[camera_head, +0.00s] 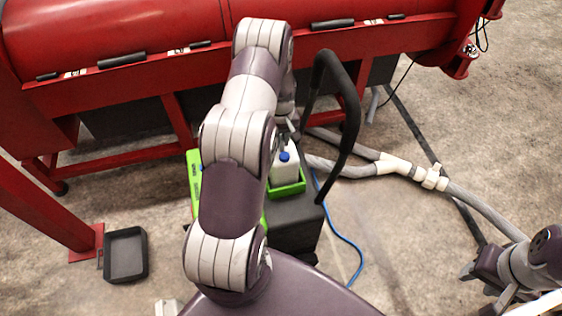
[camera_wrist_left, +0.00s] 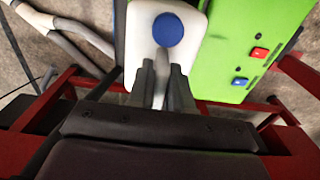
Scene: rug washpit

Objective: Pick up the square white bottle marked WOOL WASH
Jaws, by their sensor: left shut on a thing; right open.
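The square white bottle (camera_head: 285,172) with a blue cap stands in a small green tray (camera_head: 288,190) on a dark cart in the head view. No label is readable on it. My left gripper (camera_head: 286,138) is at its upper part, mostly hidden by my own arm. In the left wrist view the gripper (camera_wrist_left: 166,84) is shut on the white bottle (camera_wrist_left: 140,40), its fingers just beside the blue cap. The cap faces the camera. My right gripper (camera_head: 484,284) is open and empty at the lower right, away from the bottle.
The dark cart (camera_head: 295,222) has a tall black handle (camera_head: 352,110) right of the bottle. A green box (camera_wrist_left: 245,45) with red and blue buttons stands beside the bottle. A red machine (camera_head: 130,30) spans the back. Grey hoses (camera_head: 470,197) and a black tray (camera_head: 125,254) lie on the floor.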

